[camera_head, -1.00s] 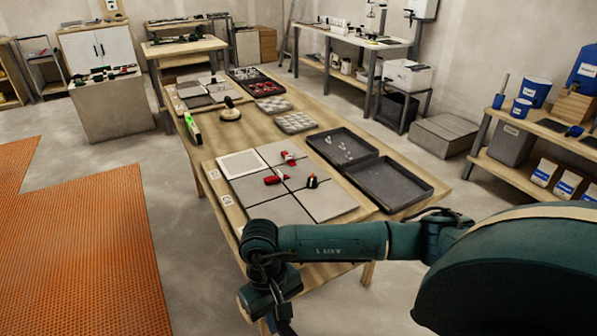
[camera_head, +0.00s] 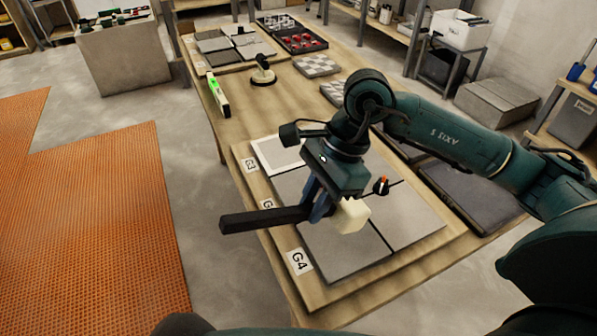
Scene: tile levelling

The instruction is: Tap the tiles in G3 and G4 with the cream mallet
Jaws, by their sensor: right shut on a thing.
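My right gripper (camera_head: 317,210) is shut on the cream mallet. The mallet's black handle (camera_head: 258,220) points left past the board edge, and its cream head (camera_head: 351,216) is over the grey tiles, level with the front-left part. I cannot tell whether the head touches a tile. The front-left grey tile (camera_head: 335,253) lies beside the G4 label (camera_head: 299,262). The grey tile behind it (camera_head: 288,187) is beside a label half hidden by the handle. My gripper and wrist cover part of the tiles. My left gripper is out of view.
A small black knob with an orange tip (camera_head: 381,187) stands on the tiles right of the mallet head. A dark tray (camera_head: 470,195) lies to the right. A green level (camera_head: 218,95) and a round-based suction tool (camera_head: 263,73) are further back. Bare table shows around them.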

